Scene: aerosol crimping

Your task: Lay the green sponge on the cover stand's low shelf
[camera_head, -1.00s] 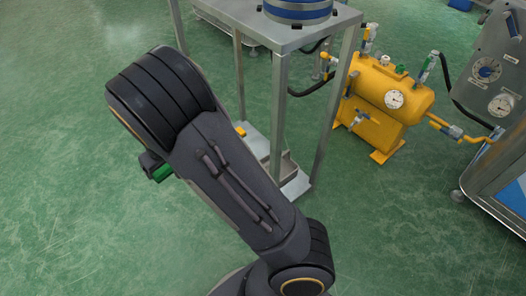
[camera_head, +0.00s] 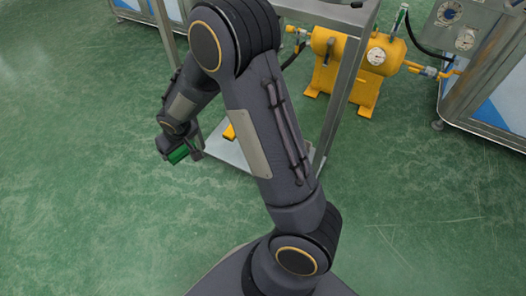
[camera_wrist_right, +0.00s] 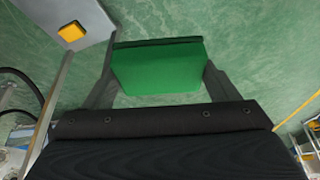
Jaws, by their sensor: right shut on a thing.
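The green sponge (camera_head: 178,154) is a flat block at the end of my right arm in the head view. My right gripper (camera_wrist_right: 158,72) is shut on the sponge (camera_wrist_right: 158,66), one finger at each side, and holds it above the floor. The cover stand's low shelf (camera_head: 231,150) is a pale plate just right of the gripper, partly hidden behind my arm. The shelf (camera_wrist_right: 88,18) also shows at the upper left of the wrist view, apart from the sponge. My left gripper is not in view.
A yellow block (camera_head: 229,132) lies on the low shelf, and it also shows in the wrist view (camera_wrist_right: 71,32). The stand's metal leg (camera_head: 342,90) rises right of my arm. A yellow tank (camera_head: 350,62) stands behind. The green floor at left is clear.

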